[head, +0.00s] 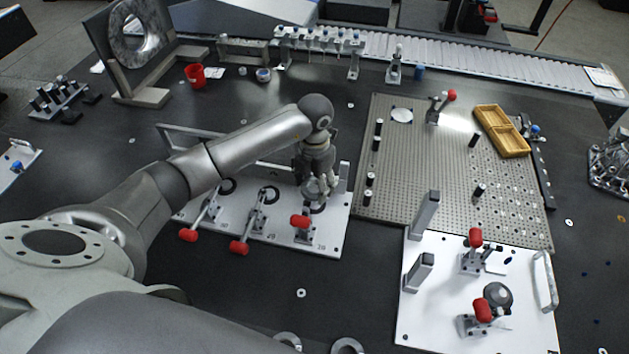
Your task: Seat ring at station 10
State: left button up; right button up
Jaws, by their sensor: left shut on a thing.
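My left gripper (316,186) reaches down over the right end of a white fixture plate (330,240). It is shut on a small silvery ring (313,190), largely hidden by the fingers. The ring is just above or at the rightmost station, beside a dark round seat (318,208); I cannot tell whether it touches. The station numbers are too small to read surely. My right gripper is not in view.
A perforated plate (420,170) with black posts and a yellow tray (503,130) lies to the right. A white plate (420,310) with red-handled clamps is at front right. Metal rings (347,346) lie at the front edge.

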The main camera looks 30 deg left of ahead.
aim_at(315, 194)
pick_arm(q)
jog(key=shift+f+b, duration=0.4)
jog(key=shift+f, duration=0.35)
jog(key=shift+f+b, duration=0.4)
jog(key=shift+f, duration=0.2)
jog(key=shift+f+b, duration=0.6)
jog(key=shift+f, duration=0.25)
jog(key=shift+r, duration=0.1)
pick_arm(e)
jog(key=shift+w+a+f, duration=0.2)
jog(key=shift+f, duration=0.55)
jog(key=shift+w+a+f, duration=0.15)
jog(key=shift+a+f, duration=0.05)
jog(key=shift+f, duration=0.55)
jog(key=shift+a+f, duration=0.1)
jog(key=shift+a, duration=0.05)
pick_arm(q)
jog(key=shift+f+b, duration=0.55)
jog(key=shift+f, duration=0.15)
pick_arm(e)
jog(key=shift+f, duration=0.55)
pick_arm(q)
jog(key=o, duration=1.4)
